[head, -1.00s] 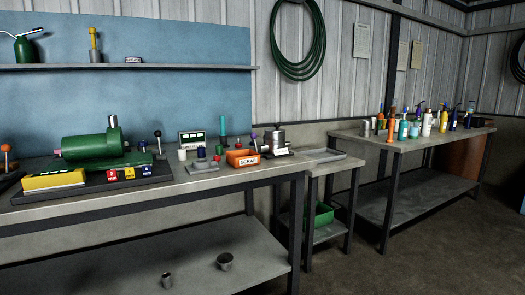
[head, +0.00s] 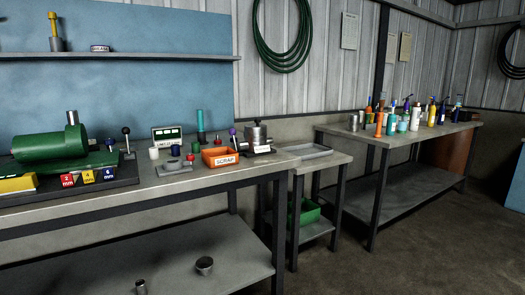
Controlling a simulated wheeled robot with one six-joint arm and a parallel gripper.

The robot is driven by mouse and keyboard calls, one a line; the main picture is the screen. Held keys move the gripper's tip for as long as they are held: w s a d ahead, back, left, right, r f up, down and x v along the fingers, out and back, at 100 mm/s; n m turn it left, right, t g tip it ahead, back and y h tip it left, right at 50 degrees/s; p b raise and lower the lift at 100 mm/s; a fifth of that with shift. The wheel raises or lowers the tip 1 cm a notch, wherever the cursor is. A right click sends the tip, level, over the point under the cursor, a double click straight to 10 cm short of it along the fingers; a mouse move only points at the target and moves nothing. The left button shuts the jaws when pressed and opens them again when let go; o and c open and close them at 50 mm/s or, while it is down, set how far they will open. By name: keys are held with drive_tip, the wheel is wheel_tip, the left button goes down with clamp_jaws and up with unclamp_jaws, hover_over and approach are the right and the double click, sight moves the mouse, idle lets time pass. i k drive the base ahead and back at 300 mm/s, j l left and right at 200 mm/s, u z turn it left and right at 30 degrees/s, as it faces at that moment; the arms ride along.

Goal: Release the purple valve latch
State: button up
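A small purple knob (head: 232,131) shows on the long workbench, just left of a metal cylinder device (head: 257,138) with a white label. It looks like the valve latch, but it is too small to tell its shape or position. The orange SCRAP bin (head: 219,157) stands in front of it and may hide its lower part. My gripper is not in view, and the bench is some distance away.
A small side table holds a grey tray (head: 304,151). A farther table (head: 395,136) holds several bottles. Open floor (head: 350,270) lies in front.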

sight(232, 132)
drive_tip(key=i+j, duration=0.8)
